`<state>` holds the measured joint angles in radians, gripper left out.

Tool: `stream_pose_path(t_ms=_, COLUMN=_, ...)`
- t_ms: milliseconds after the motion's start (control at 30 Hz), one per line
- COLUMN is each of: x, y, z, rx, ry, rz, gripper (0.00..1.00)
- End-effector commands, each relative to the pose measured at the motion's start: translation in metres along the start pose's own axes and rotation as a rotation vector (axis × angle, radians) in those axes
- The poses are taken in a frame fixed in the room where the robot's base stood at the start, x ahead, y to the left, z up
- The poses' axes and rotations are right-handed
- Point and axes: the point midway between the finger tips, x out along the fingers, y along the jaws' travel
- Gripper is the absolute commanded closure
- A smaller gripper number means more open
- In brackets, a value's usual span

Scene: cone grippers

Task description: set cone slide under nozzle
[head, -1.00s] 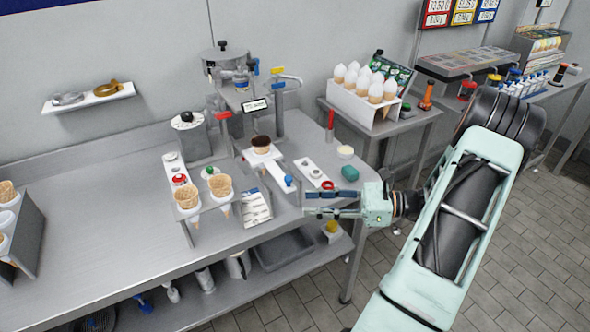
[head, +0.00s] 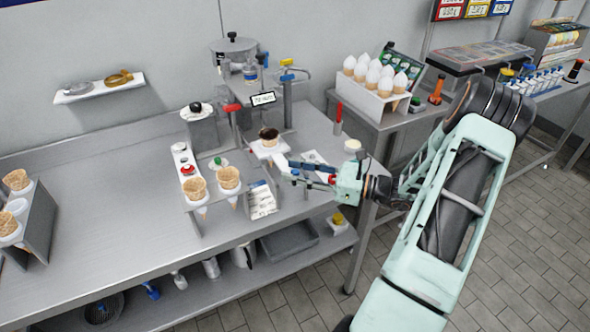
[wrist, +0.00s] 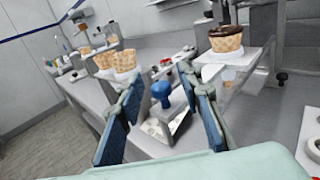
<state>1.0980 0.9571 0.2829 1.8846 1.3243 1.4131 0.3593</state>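The cone slide is a white plate (head: 262,152) carrying a cone with a dark brown top (head: 269,135). The cone also shows at upper right in the wrist view (wrist: 226,42). The slide's blue knob (wrist: 161,92) stands between my gripper's blue-padded fingers (wrist: 160,84) in the wrist view, with a gap on both sides. In the head view my gripper (head: 284,170) is at the slide's near end, open, and covers the knob. The dispenser (head: 263,98), with a small display and coloured levers, stands behind the cone. I cannot clearly make out its nozzle.
A holder with two empty waffle cones (head: 196,189) stands left of the slide. A red-handled upright tool (head: 338,118) and a white-filled cup (head: 352,145) are to the right. A rack of white-topped cones (head: 372,106) stands behind.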

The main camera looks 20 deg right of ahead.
Motion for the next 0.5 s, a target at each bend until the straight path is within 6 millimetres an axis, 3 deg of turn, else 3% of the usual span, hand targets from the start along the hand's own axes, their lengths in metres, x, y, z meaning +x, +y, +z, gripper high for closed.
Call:
stream_pose_path(t_ms=267, x=0.0023, y=0.0001, z=-0.0003, rx=0.001, ry=0.000, rz=0.000, gripper=0.67)
stream_pose_path(t_ms=500, x=0.0021, y=0.0002, z=-0.0003, rx=0.000, ry=0.000, rz=0.000, gripper=0.91)
